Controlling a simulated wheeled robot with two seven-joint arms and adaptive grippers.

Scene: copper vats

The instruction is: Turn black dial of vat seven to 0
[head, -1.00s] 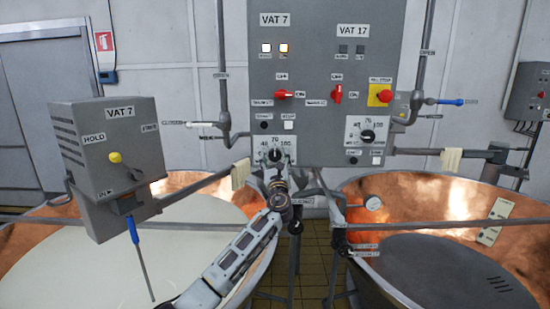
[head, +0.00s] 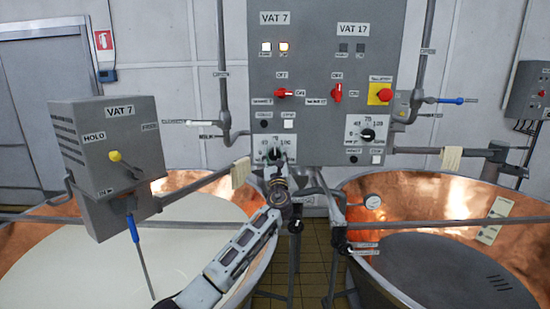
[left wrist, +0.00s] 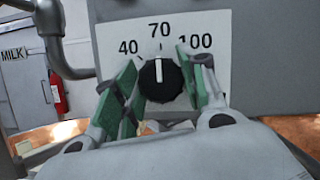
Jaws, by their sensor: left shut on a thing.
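The black dial of vat seven (head: 275,153) is at the lower left of the grey control panel, below the VAT 7 label (head: 276,18). In the left wrist view the dial (left wrist: 159,82) faces me. Its white pointer stands about straight up, toward the 70 on a white scale plate (left wrist: 215,24) marked 40, 70 and 100. My left gripper (head: 276,163) is at the dial, with its green-padded fingers (left wrist: 157,77) on either side, shut on it. No 0 mark shows on the visible part of the plate. My right gripper is not in view.
Vat 17's similar dial (head: 367,135), red switches (head: 283,93) and a yellow-backed red stop button (head: 383,94) share the panel. Copper vats stand left (head: 190,180) and right (head: 450,195). A grey VAT 7 box (head: 108,150) hangs at left. Pipes flank the panel.

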